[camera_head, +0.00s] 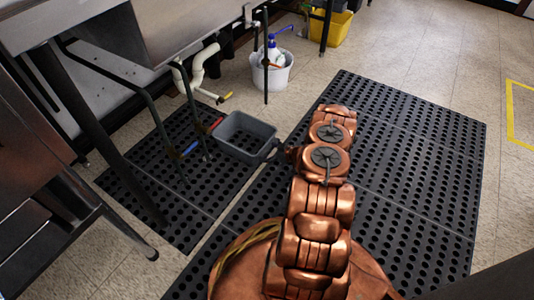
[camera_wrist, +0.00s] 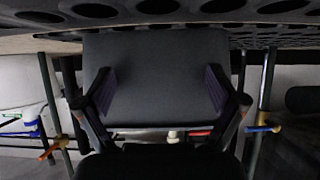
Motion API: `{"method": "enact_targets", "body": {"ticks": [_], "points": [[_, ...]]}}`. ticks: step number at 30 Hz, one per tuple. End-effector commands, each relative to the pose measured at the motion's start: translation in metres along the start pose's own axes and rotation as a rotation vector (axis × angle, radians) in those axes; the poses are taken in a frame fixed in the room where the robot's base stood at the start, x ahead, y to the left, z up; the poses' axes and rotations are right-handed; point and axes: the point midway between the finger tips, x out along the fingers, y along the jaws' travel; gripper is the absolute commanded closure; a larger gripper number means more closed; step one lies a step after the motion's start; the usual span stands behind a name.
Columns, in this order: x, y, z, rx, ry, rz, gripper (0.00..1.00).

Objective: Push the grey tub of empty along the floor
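The grey tub (camera_head: 235,149) stands on the black perforated floor mat, near the legs of the steel sink unit. It looks empty from above. My gripper (camera_head: 273,152) is low at the tub's right side, with the arm stretched out over the mat. In the wrist view, the tub's dark grey wall (camera_wrist: 160,60) fills the middle. My gripper (camera_wrist: 160,89) is open there, with its two purple-padded fingers spread apart in front of that wall. I cannot tell whether the fingers touch it.
The steel sink (camera_head: 190,25) and its legs stand left of the tub, with red and blue valve handles close by. A white bucket with bottles (camera_head: 272,75) and a yellow bucket (camera_head: 331,28) stand behind. The mat (camera_head: 420,150) at right is clear.

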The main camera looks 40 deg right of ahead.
Motion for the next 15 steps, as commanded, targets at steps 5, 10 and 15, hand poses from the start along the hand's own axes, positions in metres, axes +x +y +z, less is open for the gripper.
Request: {"method": "enact_targets", "body": {"ticks": [5,10,15], "points": [[-0.008,0.001,0.002,0.001,0.000,0.002,0.06],[-0.021,0.001,0.007,0.001,-0.001,0.003,0.06],[-0.033,0.001,0.012,0.001,-0.002,0.002,0.06]]}}
